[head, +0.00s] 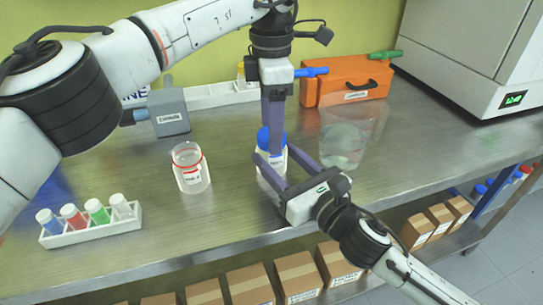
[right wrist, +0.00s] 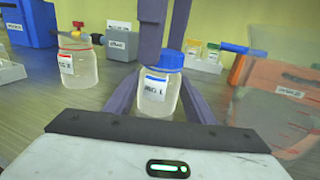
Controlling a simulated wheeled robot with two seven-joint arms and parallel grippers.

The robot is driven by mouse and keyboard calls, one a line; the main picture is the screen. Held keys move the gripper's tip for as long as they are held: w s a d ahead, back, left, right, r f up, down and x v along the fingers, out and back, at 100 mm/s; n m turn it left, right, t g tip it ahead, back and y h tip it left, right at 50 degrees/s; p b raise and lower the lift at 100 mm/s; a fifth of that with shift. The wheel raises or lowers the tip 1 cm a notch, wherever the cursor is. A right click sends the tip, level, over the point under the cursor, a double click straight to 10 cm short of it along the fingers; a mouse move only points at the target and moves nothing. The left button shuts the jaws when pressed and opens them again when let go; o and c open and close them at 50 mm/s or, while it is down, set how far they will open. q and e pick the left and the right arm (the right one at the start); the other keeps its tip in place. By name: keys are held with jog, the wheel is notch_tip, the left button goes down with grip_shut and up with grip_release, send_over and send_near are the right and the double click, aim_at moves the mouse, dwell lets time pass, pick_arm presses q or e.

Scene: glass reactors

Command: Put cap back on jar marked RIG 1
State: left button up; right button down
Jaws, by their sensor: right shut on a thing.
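The jar marked RIG 1 (right wrist: 155,97) is clear glass with a white label and stands upright on the bench. It also shows in the head view (head: 264,180). The blue cap (right wrist: 166,58) is at its mouth; I cannot tell whether it is fully seated. My right gripper (head: 268,175) comes in from the lower right and is shut on the jar's body. My left gripper (head: 272,150) points straight down at the cap, with a finger covering part of it in the head view. I cannot see whether its fingers are closed on the cap.
A jar with a red ring (head: 190,176) stands to the left. A clear beaker (head: 343,145) stands close on the right, before an orange case (head: 347,82). A vial rack (head: 92,230) is front left. A grey box (head: 168,112) is behind. The bench between rack and jars is clear.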

pick_arm(q)
notch_tip(320, 180, up, 4)
jog(key=shift+r, duration=0.1)
jog(key=shift+c, duration=0.4)
jog(key=n, duration=0.2)
jog(key=r+n, duration=0.1)
jog(key=n, duration=0.2)
jog(key=shift+r+n, duration=0.3)
jog(key=shift+r, duration=0.05)
jog(key=n, duration=0.1)
jog(key=r+n, duration=0.1)
jog(key=n, duration=0.3)
jog(key=shift+r, duration=0.35)
jog(key=shift+f, duration=0.1)
jog(key=shift+f, duration=3.95)
